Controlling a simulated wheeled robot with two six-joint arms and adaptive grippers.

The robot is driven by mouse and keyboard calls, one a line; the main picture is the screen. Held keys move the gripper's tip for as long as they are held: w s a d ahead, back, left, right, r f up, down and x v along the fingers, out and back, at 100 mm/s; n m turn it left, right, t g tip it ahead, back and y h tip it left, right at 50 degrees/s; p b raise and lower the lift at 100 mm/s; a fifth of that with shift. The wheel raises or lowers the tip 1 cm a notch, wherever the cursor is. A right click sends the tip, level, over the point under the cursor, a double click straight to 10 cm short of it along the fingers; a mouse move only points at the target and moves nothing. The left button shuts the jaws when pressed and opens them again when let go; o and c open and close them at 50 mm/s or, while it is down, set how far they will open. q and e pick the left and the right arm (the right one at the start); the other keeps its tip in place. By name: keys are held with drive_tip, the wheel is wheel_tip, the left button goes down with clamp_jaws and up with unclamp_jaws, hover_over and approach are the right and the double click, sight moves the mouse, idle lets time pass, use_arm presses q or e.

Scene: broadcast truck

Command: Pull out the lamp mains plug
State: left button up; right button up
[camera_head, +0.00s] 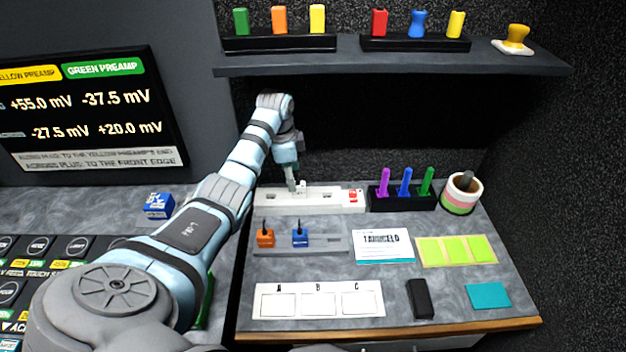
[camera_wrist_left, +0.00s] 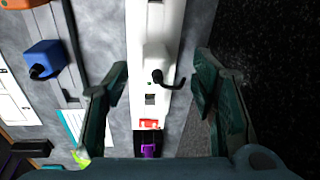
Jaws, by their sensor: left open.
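A white power strip (camera_head: 330,203) lies at the back of the right-hand counter, with a red switch (camera_head: 353,196) at its right end. A white plug (camera_wrist_left: 157,60) with a short black cord sits on the strip in the left wrist view. In the head view the plug (camera_head: 301,186) is small and partly hidden by my gripper. My left gripper (camera_head: 292,184) points down over the strip. In the left wrist view my left gripper (camera_wrist_left: 163,78) is open and empty, its fingers on either side of the strip and plug. My right gripper is not in view.
An orange block (camera_head: 265,238) and a blue block (camera_head: 300,238) with black cords sit on a grey strip in front. A rack of coloured pegs (camera_head: 403,198) and a pot (camera_head: 461,194) stand right of the power strip. A shelf (camera_head: 400,55) overhangs the back.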

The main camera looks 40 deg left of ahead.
sight(298, 185)
use_arm(q)
drive_tip(key=f+b, duration=0.1)
drive_tip(key=d+f+b, duration=0.1)
drive_tip(key=f, duration=0.1)
drive_tip(key=shift+d+f, duration=0.15)
drive_tip(key=shift+f, duration=0.05)
drive_tip(key=shift+w+d+f, duration=0.15)
drive_tip(key=shift+w+f, duration=0.1)
drive_tip(key=shift+f, duration=0.05)
drive_tip(key=shift+w+f, duration=0.2)
drive_tip(key=shift+w, duration=0.15)
drive_tip(key=shift+w+f, duration=0.2)
drive_tip(key=shift+c, duration=1.2)
drive_tip(key=shift+s+a, duration=0.15)
drive_tip(key=shift+a, duration=0.1)
drive_tip(key=c, duration=0.3)
drive_tip(key=shift+s+r, duration=0.15)
drive_tip(key=c, duration=0.3)
drive_tip(key=shift+r, duration=0.1)
drive_tip(key=c, duration=0.4)
drive_tip(key=shift+d, duration=0.15)
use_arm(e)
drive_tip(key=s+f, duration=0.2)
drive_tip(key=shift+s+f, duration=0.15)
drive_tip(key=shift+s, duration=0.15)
